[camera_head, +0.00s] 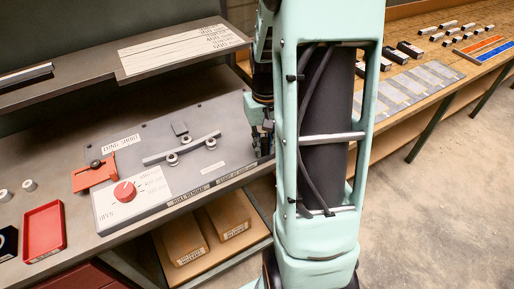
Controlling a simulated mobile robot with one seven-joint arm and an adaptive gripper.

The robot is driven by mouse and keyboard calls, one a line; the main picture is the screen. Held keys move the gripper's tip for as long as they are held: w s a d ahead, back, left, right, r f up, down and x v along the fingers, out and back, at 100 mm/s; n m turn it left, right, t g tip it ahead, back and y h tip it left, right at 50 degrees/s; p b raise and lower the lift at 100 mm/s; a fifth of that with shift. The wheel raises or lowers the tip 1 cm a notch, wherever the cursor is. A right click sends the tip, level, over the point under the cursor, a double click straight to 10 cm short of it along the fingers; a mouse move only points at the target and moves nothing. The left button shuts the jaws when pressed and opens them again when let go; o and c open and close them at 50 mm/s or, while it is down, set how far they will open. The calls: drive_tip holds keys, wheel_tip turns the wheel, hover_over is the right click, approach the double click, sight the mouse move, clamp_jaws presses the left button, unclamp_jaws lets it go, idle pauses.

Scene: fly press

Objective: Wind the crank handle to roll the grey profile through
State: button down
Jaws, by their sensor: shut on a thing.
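The grey profile (190,147) is a light straight bar lying slantwise among small round rollers (172,159) on the grey machine plate (225,118). My gripper (262,140) is at the right edge of this plate, partly hidden behind my own arm. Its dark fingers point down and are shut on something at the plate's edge. The held thing is hidden; by its place it appears to be the crank handle, which shows nowhere else in view.
A raised shelf (185,50) spans the back. Cardboard boxes (187,243) sit below. A wooden bench (450,70) with small parts stands right; the floor between is clear.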

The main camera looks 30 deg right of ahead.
drive_tip(key=d+n, duration=0.2)
drive_tip(key=shift+s+d+n+b, duration=0.1)
drive_tip(key=shift+s+n+b, duration=0.2)
drive_tip(key=shift+s+n, duration=0.1)
drive_tip(key=d+n, duration=0.2)
drive_tip(key=shift+n, duration=0.4)
drive_tip(key=d+n, duration=0.1)
drive_tip(key=n, duration=0.1)
drive_tip(key=d+n, duration=0.2)
drive_tip(key=shift+w, duration=0.4)
drive_tip(key=w+d+n, duration=0.1)
drive_tip(key=n, duration=0.1)
drive_tip(key=w+d+n, duration=0.1)
drive_tip(key=n, duration=0.2)
drive_tip(key=shift+d+r+p, duration=0.1)
drive_tip(key=shift+d+p, duration=0.1)
drive_tip(key=shift+p, duration=0.2)
drive_tip(key=n, duration=0.1)
drive_tip(key=w+d+n, duration=0.1)
drive_tip(key=shift+w+n+p, duration=0.3)
drive_tip(key=shift+n+p, duration=0.1)
drive_tip(key=shift+w+d+n, duration=0.25)
drive_tip(key=shift+w+n, duration=0.25)
drive_tip(key=shift+n, duration=0.2)
